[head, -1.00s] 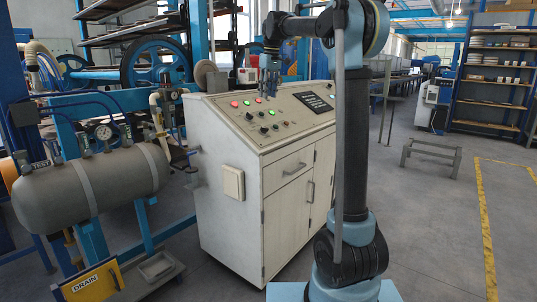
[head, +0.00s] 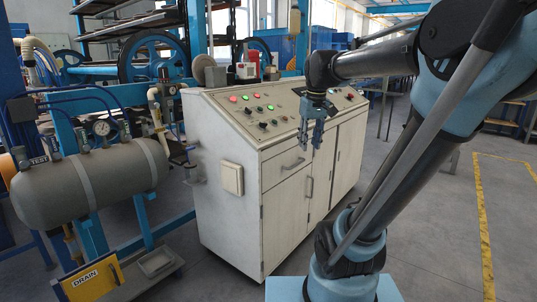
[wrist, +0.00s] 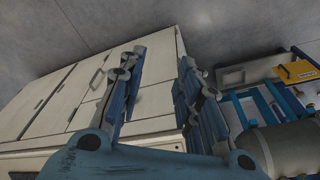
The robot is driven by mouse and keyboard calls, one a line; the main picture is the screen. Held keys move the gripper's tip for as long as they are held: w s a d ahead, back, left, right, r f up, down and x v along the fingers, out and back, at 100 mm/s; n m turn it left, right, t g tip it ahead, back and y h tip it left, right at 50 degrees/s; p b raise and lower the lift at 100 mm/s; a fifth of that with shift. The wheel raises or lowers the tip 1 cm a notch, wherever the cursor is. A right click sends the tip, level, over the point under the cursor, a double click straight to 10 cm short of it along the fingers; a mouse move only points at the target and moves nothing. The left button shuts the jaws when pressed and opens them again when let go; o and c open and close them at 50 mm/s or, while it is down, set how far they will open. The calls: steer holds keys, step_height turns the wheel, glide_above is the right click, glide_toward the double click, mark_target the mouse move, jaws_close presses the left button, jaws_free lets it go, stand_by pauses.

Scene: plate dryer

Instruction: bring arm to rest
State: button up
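My gripper (head: 312,146) hangs pointing down in the head view, in front of the cream control cabinet (head: 228,150) and beside its sloped panel. My blue arm reaches up from the lower right, bends, and comes back left to the gripper. In the wrist view my gripper (wrist: 160,68) shows its two blue fingers apart with nothing held between them. The cabinet's doors and drawers (wrist: 60,100) lie behind the fingers, and the grey floor fills the top.
A grey air tank (head: 90,188) with gauges stands at the left, above a yellow DRAIN sign (head: 90,279). A red-and-white item (head: 247,69) sits on the cabinet's top. Floor on the right is mostly clear, with a yellow line (head: 484,220).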

steer(key=s+d+f+m, duration=0.1)
steer(key=s+d+f, duration=0.1)
steer(key=s+f, duration=0.6)
steer(key=s+d+f+m, duration=0.2)
steer(key=s+f, duration=0.7)
steer(key=f, duration=0.3)
steer(key=shift+s+d+f+h, duration=0.25)
steer(key=shift+d+f+h, duration=0.05)
steer(key=shift+d+f, duration=0.05)
steer(key=shift+w+f, duration=0.2)
steer(key=shift+w, duration=0.3)
